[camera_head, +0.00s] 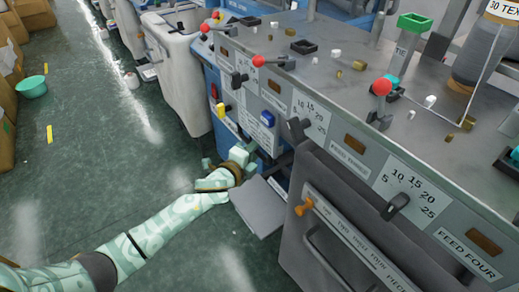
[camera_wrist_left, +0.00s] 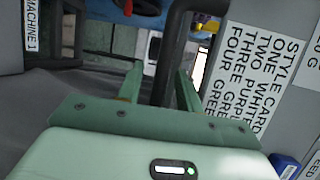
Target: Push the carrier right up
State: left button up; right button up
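My left gripper (camera_head: 268,150) reaches the front of the grey knitting machine (camera_head: 345,150), low beside a dark bar. In the left wrist view its two green fingers (camera_wrist_left: 160,88) stand apart. A dark upright bar (camera_wrist_left: 170,75) shows between or just beyond them, with gaps at its sides. I cannot tell whether the fingers touch it. I cannot tell for sure which part is the carrier. My right gripper is in neither view.
A grey panel (camera_head: 260,206) juts out below my left gripper. A style card (camera_wrist_left: 255,75) is at right in the wrist view. Green floor (camera_head: 100,150) at left is mostly clear.

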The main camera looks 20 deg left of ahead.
pick_arm(q)
jog(key=shift+x, duration=1.2)
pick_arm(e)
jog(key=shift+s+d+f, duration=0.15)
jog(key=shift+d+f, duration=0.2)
